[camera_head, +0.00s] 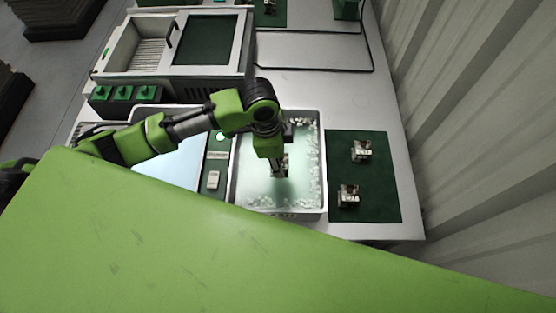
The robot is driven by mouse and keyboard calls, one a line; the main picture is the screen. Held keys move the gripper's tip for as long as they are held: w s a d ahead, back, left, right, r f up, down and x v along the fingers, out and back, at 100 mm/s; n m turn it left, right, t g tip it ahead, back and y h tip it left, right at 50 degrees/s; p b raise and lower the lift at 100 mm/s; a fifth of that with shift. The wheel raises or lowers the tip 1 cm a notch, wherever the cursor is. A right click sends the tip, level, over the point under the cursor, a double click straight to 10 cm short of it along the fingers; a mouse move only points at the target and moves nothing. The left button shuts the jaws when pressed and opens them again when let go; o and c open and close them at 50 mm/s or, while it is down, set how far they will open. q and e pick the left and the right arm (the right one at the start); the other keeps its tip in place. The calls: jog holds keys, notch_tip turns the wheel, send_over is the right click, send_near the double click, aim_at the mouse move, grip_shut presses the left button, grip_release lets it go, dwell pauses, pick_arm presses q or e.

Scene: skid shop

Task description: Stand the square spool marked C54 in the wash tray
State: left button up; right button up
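The wash tray (323,190) is a pale metal tray of greenish liquid with white foam along its edges, at the middle of the bench. My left arm reaches in from the left, and my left gripper (279,172) points down over the tray. Small metallic shapes show at its fingertips, but I cannot tell whether they are fingers or a held spool. Two small metallic blocks, one at the back (361,151) and one at the front (348,195), sit on the dark green mat (386,178) right of the tray. Their markings are too small to read. My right gripper is out of view.
A control panel with a pale switch (213,180) lies left of the tray, beside a light blue panel (170,166). A grey machine (250,45) stands behind. A corrugated wall (480,120) bounds the right. A large green surface hides the foreground.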

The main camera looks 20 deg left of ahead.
pick_arm(q)
jog(key=w+f, duration=0.1)
jog(key=f, duration=0.1)
jog(key=w+a+f, duration=0.1)
jog(key=w+f, duration=0.1)
jog(key=shift+w+a+f, duration=0.1)
jog(key=shift+w+f, duration=0.05)
jog(key=shift+f, duration=0.15)
notch_tip(320, 180, down, 3)
jog(key=shift+w+a+f, duration=0.1)
jog(key=shift+w, duration=0.05)
jog(key=shift+f, duration=0.15)
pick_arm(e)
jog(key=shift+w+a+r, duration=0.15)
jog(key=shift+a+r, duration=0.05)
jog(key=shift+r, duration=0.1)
pick_arm(q)
jog(key=shift+f, duration=0.15)
jog(key=o, duration=1.4)
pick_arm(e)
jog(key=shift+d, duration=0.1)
